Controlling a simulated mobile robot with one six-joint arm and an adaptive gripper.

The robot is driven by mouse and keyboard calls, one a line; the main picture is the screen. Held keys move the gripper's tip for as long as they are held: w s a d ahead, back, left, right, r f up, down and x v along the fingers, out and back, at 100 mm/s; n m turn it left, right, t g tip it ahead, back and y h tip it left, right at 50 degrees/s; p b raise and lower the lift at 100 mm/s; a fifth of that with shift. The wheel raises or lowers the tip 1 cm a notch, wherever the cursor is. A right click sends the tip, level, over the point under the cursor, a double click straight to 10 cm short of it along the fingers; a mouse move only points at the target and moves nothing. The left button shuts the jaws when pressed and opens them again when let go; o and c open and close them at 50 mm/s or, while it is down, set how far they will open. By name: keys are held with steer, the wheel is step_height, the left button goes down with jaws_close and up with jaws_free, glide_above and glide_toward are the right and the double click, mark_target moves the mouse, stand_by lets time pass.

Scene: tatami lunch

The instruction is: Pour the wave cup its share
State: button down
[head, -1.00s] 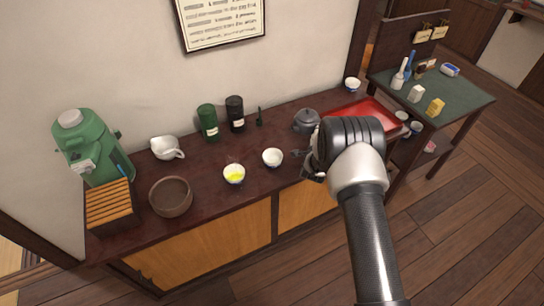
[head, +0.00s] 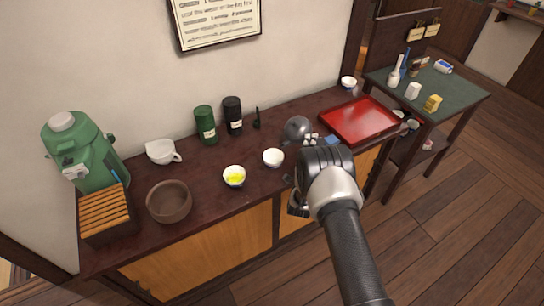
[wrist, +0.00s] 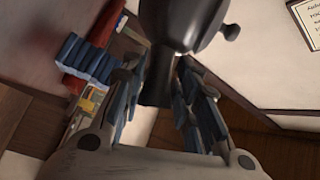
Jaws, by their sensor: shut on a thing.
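My gripper (head: 312,143) is shut on the handle of a dark grey teapot (head: 297,128). The teapot looks tilted, above the counter behind a white cup (head: 273,157); its spout is hard to make out. In the wrist view the teapot body (wrist: 188,18) is at the top, its handle (wrist: 158,82) between the fingers. That white cup shows no tea I can make out. Another cup (head: 234,176), to its left, holds yellow-green tea. A third small cup (head: 348,82) stands at the back right. I cannot tell which cup bears a wave pattern.
On the dark counter (head: 215,200) stand a green dispenser (head: 84,155), a slatted wooden box (head: 105,212), a brown bowl (head: 169,202), a white spouted pitcher (head: 162,152), and green (head: 205,125) and black (head: 233,115) canisters. A red tray (head: 360,120) lies to the right.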

steer(key=shift+s+a+r+n+t+p, duration=0.2)
steer(key=shift+s+a+r+t+p, duration=0.15)
steer(key=shift+r, duration=0.2)
steer(key=shift+s+a+r+n+t+p, duration=0.1)
steer(key=shift+s+a+r+n+t, duration=0.2)
steer(key=shift+s+r, duration=0.2)
steer(key=shift+w+a+r, duration=0.1)
steer(key=shift+a+r, duration=0.05)
steer(key=shift+r, duration=0.05)
steer(key=shift+w+r+t, duration=0.1)
steer(key=shift+w+t, duration=0.15)
steer(key=shift+t, duration=0.1)
stand_by(0.5)
